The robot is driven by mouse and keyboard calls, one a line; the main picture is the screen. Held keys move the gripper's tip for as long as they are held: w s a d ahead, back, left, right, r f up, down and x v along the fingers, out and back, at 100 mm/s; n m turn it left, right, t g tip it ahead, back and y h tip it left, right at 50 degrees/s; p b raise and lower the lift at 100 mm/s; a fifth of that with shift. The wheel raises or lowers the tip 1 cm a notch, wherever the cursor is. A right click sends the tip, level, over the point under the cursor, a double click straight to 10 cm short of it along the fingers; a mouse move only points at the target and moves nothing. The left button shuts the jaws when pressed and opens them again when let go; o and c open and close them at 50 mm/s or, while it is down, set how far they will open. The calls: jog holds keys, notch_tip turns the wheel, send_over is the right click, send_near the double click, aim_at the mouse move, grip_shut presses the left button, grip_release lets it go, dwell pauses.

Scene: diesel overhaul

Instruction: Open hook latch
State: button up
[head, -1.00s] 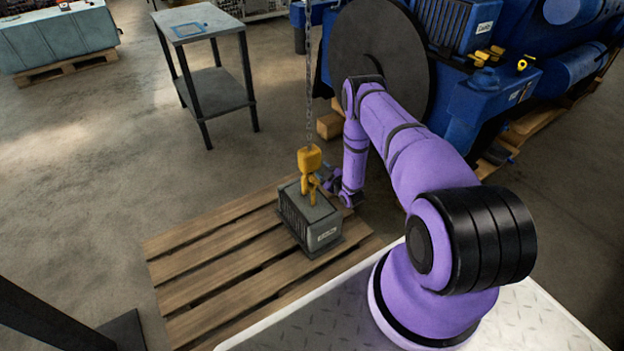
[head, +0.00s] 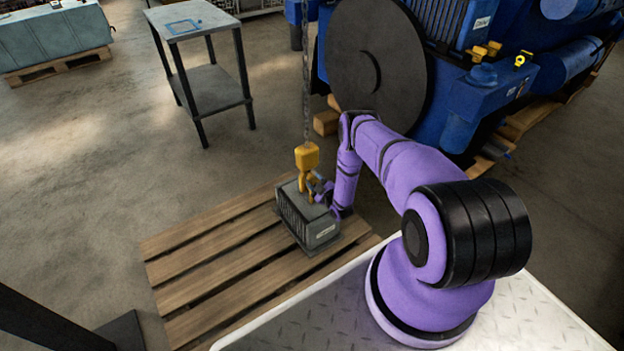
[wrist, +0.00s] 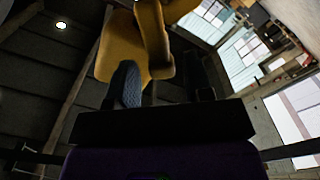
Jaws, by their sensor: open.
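The yellow hook (head: 307,160) hangs from a chain above a dark grey ribbed block, and its lower end meets the block's top. In the wrist view the hook (wrist: 128,50) fills the upper middle, seen from below. My gripper (head: 318,184) is at the right side of the hook, just over the block. In the wrist view its dark fingers (wrist: 165,85) are open and reach up towards the hook; one finger overlaps the hook's lower part. I cannot tell whether they touch it. The latch cannot be made out clearly.
The grey block (head: 310,225) stands on a wooden pallet (head: 200,270). The chain (head: 306,90) runs straight up from the hook. A blue engine with a large dark disc (head: 375,60) stands behind my arm. A small table (head: 205,50) is at the back left.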

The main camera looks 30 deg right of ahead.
jog(key=shift+w, duration=1.35)
jog(key=shift+c, duration=0.2)
grip_shut()
